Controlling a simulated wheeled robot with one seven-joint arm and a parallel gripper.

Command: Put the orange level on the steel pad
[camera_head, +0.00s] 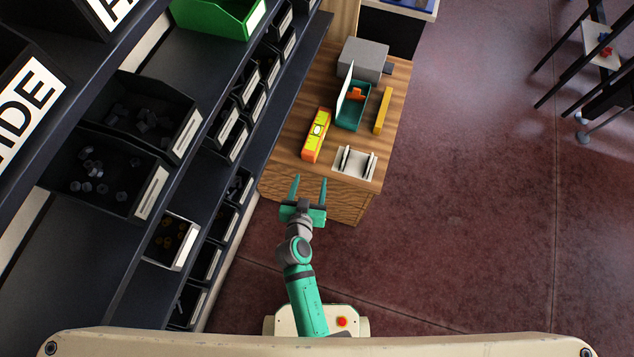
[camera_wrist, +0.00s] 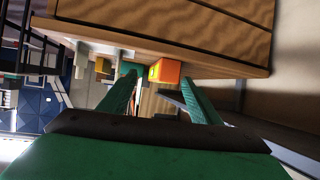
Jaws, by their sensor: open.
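The orange level (camera_head: 317,135), with a yellow-green middle, lies on the wooden table, left of the other things there. In the wrist view its orange end (camera_wrist: 166,71) shows between my fingers, farther off. The steel pad (camera_head: 355,162) appears to be the pale metal plate near the table's front edge, right of the level; it has two dark upright strips. My gripper (camera_head: 309,180) is open and empty, in front of the table's near edge and short of the level. In the wrist view its green fingers (camera_wrist: 159,76) stand apart.
A teal box (camera_head: 341,122) with a raised white lid and an orange thing inside stands behind the pad. A yellow bar (camera_head: 382,110) lies to its right, and a grey box (camera_head: 363,58) stands at the back. Shelves with dark bins (camera_head: 135,118) line the left; open floor lies right.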

